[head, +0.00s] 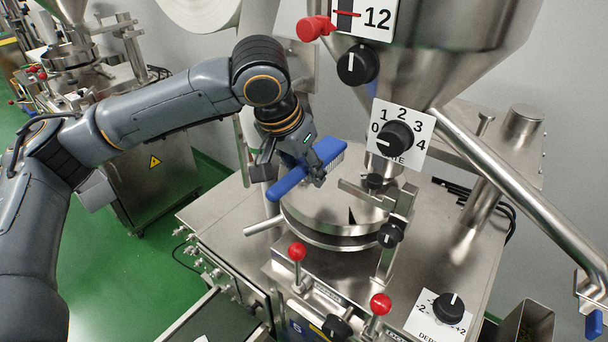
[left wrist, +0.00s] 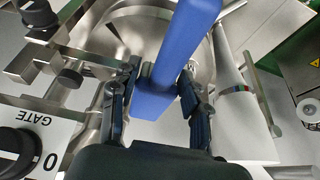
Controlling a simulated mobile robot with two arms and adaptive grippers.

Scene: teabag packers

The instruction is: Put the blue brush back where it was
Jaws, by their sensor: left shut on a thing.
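The blue brush (head: 290,183) is in my left gripper (head: 294,174), over the left side of the round steel pan (head: 318,240) of the packing machine. Its bristles show at the upper right end in the head view. In the left wrist view the blue brush (left wrist: 174,75) runs between the two fingers of my left gripper (left wrist: 158,100), which are shut on it. A gap between the brush and the pan is hard to judge. My right gripper is not in view.
A steel hopper (head: 440,45) and the GATE dial plate (head: 402,128) stand close to the right of my left gripper. Red-knobbed levers (head: 297,252) rise in front of the pan. The steel machine top (head: 225,218) is bare left of the pan. A slanted tube (head: 520,190) crosses the right.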

